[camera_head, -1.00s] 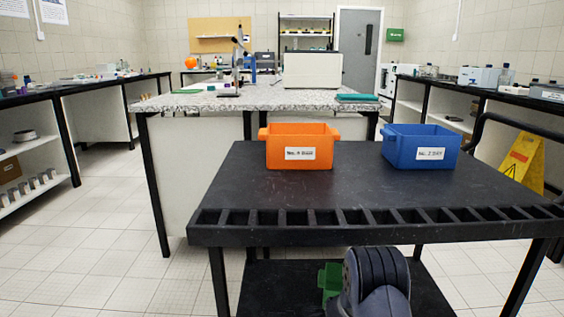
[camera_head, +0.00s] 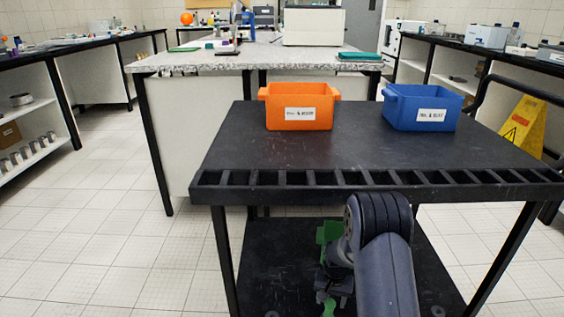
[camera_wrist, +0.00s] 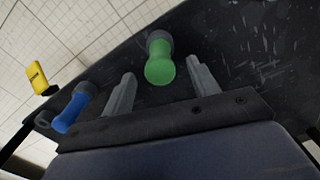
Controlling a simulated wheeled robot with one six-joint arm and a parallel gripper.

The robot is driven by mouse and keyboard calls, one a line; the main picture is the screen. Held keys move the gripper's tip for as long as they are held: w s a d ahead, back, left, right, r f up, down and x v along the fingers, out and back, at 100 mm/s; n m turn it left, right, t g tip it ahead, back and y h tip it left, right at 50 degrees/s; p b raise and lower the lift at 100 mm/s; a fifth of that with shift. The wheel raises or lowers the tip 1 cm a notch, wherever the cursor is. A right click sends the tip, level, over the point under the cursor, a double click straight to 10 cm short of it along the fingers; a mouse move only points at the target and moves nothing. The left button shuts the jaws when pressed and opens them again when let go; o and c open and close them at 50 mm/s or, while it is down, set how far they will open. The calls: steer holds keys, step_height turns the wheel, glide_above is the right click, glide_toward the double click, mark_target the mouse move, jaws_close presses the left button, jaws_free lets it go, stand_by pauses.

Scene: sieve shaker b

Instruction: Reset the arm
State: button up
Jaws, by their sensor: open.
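My gripper (camera_wrist: 160,72) is open in the wrist view, its two grey fingers spread apart. A green knob-shaped thing with a dark end (camera_wrist: 160,62) shows between and beyond the fingertips, with a gap on each side. A similar blue thing (camera_wrist: 72,108) lies to the left, outside the fingers. Both are at a dark, scuffed surface. In the head view, my arm reaches down in front of the black cart (camera_head: 300,150), and my gripper (camera_head: 333,292) is partly hidden near its lower shelf (camera_head: 270,265). A bit of green (camera_head: 328,307) shows just below it.
An orange bin (camera_head: 300,108) and a blue bin (camera_head: 421,107) stand on the cart top. A speckled bench (camera_head: 260,58) is behind it. The left floor is clear.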

mark_target(329, 310)
step_height(329, 310, down, 6)
steer(key=shift+f+b, duration=0.1)
steer(key=shift+b, duration=1)
step_height(329, 310, up, 9)
steer(key=p, duration=0.7)
steer(key=shift+f, duration=0.15)
steer(key=shift+r+p, duration=0.3)
steer(key=shift+r, duration=0.05)
